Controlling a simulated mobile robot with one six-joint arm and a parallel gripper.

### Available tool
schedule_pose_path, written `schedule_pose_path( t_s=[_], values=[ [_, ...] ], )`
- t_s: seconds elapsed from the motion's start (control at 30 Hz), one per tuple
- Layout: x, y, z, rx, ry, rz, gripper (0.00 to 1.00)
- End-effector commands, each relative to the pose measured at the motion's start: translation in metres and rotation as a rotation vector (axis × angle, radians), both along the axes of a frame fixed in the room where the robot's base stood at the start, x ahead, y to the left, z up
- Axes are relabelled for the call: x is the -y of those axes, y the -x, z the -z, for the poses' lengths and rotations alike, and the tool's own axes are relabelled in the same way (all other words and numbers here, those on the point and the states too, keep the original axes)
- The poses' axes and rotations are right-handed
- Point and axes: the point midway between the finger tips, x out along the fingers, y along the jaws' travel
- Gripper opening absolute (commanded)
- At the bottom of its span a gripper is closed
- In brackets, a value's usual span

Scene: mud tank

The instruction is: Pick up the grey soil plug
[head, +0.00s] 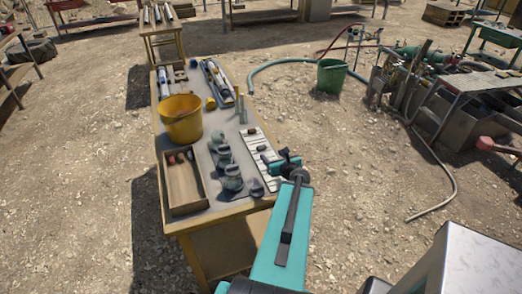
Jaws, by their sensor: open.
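A small dark grey piece (262,148), which looks like the grey soil plug, lies on a pale ruled board (251,142) near the table's right edge. A reddish-brown plug (251,131) lies farther up the same board. My gripper (284,155) is open over the table's right edge, just right of the grey piece and apart from it in the picture. The gripper and my arm hide the board's lower right part. The fingers are small here, and their height above the board is hard to tell.
Capped jars (232,178) stand left of the board. A wooden tray (187,206) holds reddish pieces at the table's near left. A yellow bucket (181,119) stands behind it. Tubes lie at the far end. A green bucket (331,76) stands on the ground.

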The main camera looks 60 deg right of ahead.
Motion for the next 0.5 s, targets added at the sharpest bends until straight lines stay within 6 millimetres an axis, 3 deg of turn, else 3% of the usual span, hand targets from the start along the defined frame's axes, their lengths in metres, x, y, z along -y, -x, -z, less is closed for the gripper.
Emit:
schedule_pose_path(
  t_s=[0.5],
  values=[
    [0.0060,-0.0092,0.0076,0.001,0.001,-0.004,0.56]
  ],
)
